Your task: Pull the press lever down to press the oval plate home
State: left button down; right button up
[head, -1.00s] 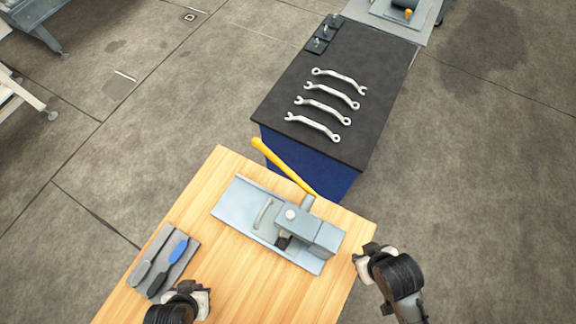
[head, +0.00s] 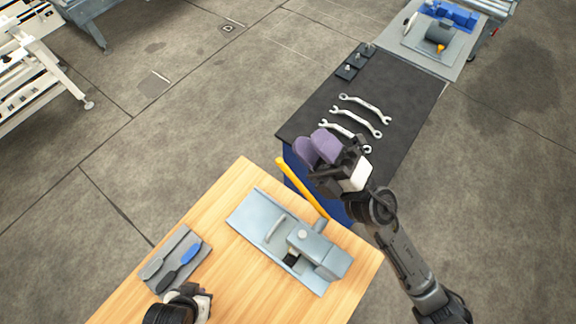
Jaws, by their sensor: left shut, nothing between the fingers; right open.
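The grey press (head: 318,250) stands on the wooden table. Its orange press lever (head: 300,188) slopes up and away, with its free end past the table's far edge. I cannot make out the oval plate; a dark spot (head: 291,259) shows under the press head. My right gripper (head: 316,150) is open, with purple finger pads, and appears just right of the lever's free end. Nothing is between its fingers; I cannot tell its height over the lever. My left gripper (head: 200,298) is shut and empty, low over the table's near left part, partly cut off by the frame.
A tray (head: 190,238) with grey, black and blue handled tools lies on the table's left side. A dark-topped blue cabinet (head: 405,100) behind carries several wrenches, partly hidden by my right gripper. The table is bare between tray and press.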

jog(key=s+a+n+g+y, duration=0.1)
jog(key=a+n+g, duration=0.2)
jog(key=n+g, duration=0.3)
jog(key=s+a+n+g, duration=0.2)
jog(key=a+n+g, duration=0.1)
jog(key=n+g, duration=0.3)
jog(key=n+g+h+p, duration=0.25)
jog(key=n+h, duration=0.45)
jog(key=h, duration=1)
send_near(289, 170)
jog(key=shift+t, duration=0.45)
jog(key=p+x, duration=0.1)
jog(key=x, duration=0.6)
jog(key=p+x, duration=0.1)
jog(key=x, duration=0.2)
jog(key=shift+s+a+f+p, duration=0.15)
jog(key=shift+s+f+p, duration=0.2)
jog(key=shift+f, duration=0.1)
grip_shut()
